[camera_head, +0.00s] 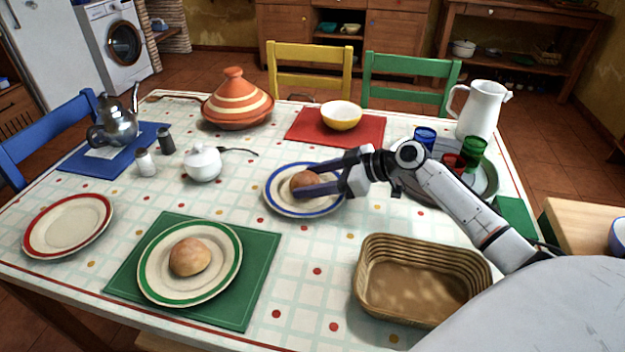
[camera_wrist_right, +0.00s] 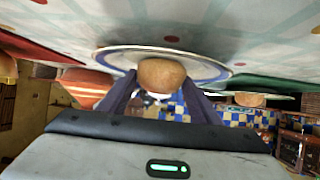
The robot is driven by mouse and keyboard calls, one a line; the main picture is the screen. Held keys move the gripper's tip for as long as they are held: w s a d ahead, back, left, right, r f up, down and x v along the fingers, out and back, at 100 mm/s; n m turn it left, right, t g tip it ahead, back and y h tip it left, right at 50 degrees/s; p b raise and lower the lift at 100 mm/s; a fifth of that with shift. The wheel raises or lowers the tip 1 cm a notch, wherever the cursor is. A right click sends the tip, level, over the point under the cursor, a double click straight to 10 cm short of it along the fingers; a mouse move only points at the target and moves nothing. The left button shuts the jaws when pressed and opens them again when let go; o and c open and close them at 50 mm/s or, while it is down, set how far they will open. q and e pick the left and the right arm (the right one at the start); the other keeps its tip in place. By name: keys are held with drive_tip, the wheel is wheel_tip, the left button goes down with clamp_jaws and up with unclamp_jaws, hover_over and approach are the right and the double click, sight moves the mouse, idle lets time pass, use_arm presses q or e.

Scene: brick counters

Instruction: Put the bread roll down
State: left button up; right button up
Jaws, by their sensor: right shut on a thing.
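A bread roll (camera_head: 304,181) is between the fingers of my right gripper (camera_head: 318,181), over the blue-rimmed plate (camera_head: 284,205) near the middle of the table. In the right wrist view the roll (camera_wrist_right: 162,74) sits between the two dark fingers, close to the blue-rimmed plate (camera_wrist_right: 112,55). I cannot tell whether the roll touches the plate. The right gripper is shut on it. A second roll (camera_head: 189,257) lies on the green-rimmed plate (camera_head: 158,283) on a green mat. My left gripper is not in view.
An empty wicker basket (camera_head: 424,314) stands at the front right. A tray (camera_head: 487,184) with coloured glasses and a white jug (camera_head: 481,108) are behind my right arm. A white sugar bowl (camera_head: 203,164) stands left of the blue-rimmed plate. An orange tagine (camera_head: 236,100) is behind.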

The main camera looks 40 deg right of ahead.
drive_tip(key=shift+f+b, duration=0.2)
drive_tip(key=shift+b, duration=0.1)
drive_tip(key=o, duration=1)
drive_tip(key=shift+r, duration=0.1)
drive_tip(key=shift+r+p, duration=0.3)
drive_tip(key=shift+p, duration=0.15)
drive_tip(key=v, duration=1.2)
drive_tip(key=shift+f, duration=0.1)
